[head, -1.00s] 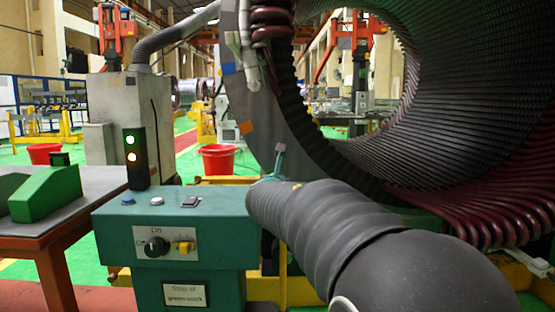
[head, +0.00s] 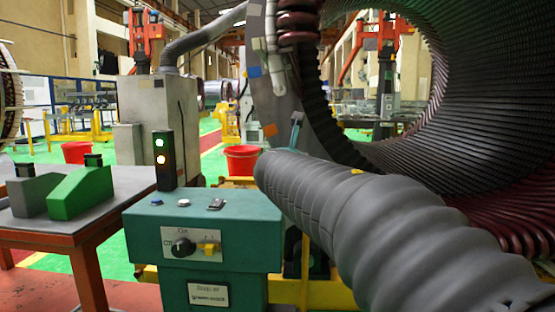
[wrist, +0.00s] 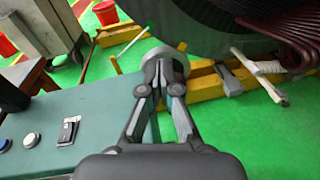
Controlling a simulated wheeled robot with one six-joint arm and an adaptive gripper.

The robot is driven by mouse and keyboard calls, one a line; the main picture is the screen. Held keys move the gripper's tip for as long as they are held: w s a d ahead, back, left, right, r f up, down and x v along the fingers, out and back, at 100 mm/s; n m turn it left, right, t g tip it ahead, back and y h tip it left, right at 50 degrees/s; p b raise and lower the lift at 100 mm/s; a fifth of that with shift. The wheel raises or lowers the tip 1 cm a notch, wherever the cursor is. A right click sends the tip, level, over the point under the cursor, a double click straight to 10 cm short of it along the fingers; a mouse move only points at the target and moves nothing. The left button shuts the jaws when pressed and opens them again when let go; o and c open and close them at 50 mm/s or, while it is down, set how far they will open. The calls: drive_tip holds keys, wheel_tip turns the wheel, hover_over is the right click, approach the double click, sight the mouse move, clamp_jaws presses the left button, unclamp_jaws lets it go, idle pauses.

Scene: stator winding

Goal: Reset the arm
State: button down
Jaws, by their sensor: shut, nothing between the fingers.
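My gripper (wrist: 165,70) shows in the wrist view with its two grey fingers drawn together at the tips and nothing held between them. It hangs just beyond the edge of the teal control box (wrist: 75,125), above the floor and a yellow beam. In the head view my ribbed grey arm reaches in from the lower right and hides the gripper. The teal control box (head: 205,235) stands left of the arm, with a black knob, a yellow switch and buttons. The large stator (head: 440,110) with dark red coils fills the right side.
A table (head: 130,185) at left carries a green block (head: 82,193) and a grey block (head: 33,192). A signal light (head: 162,160) stands behind the box. A red bucket (head: 242,158) is on the green floor. A yellow beam (wrist: 200,78) runs below the stator.

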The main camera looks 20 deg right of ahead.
drive_tip(key=s+a+f+m+g+y, duration=0.1)
drive_tip(key=s+f+m+g, duration=0.2)
drive_tip(key=s+f+m, duration=0.5)
drive_tip(key=s+f+m+g+y, duration=0.1)
drive_tip(key=s+f+m+g, duration=0.3)
drive_tip(key=f+m, duration=0.7)
drive_tip(key=s+a+f+m+g+y, duration=0.1)
drive_tip(key=s+a+f+m+y, duration=0.2)
drive_tip(key=s, duration=0.7)
drive_tip(key=s+a+f+m+y, duration=0.3)
drive_tip(key=s+a+f+m, duration=0.3)
drive_tip(key=s, duration=0.4)
drive_tip(key=shift+s+a+f+g+y, duration=0.35)
drive_tip(key=shift+a+f, duration=0.45)
drive_tip(key=shift+a, duration=0.3)
